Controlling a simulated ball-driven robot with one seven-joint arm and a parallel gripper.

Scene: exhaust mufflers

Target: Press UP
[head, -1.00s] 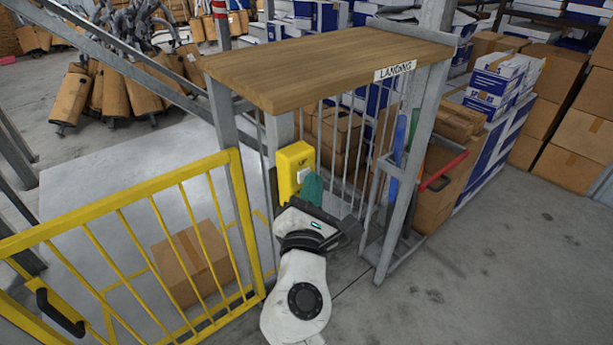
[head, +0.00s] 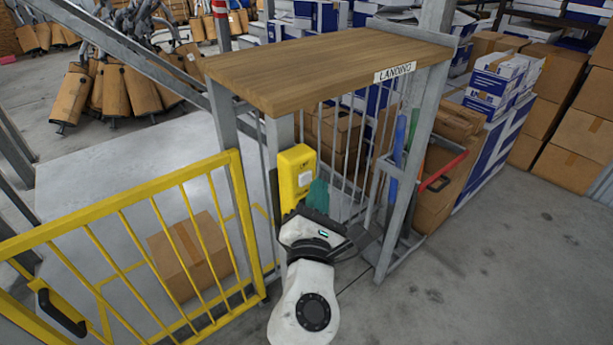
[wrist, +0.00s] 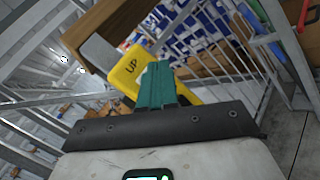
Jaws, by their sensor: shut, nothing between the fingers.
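The yellow control box (head: 294,185) is fixed to a grey post under the wooden shelf. Its pale button (head: 305,178) shows on its front in the head view. In the wrist view the yellow box (wrist: 128,70) carries the word UP, and my fingers cover its lower right part. My gripper (head: 318,190) is shut and empty, its teal fingers just right of and below the button in the head view. In the wrist view my gripper (wrist: 157,68) overlaps the box face.
A wooden shelf (head: 330,65) marked LANDING overhangs the box. A yellow gate (head: 130,245) stands at left before a grey platform (head: 100,180) with a carton (head: 188,262). Barred railing (head: 345,160) is behind my gripper. Open floor (head: 470,270) lies at right.

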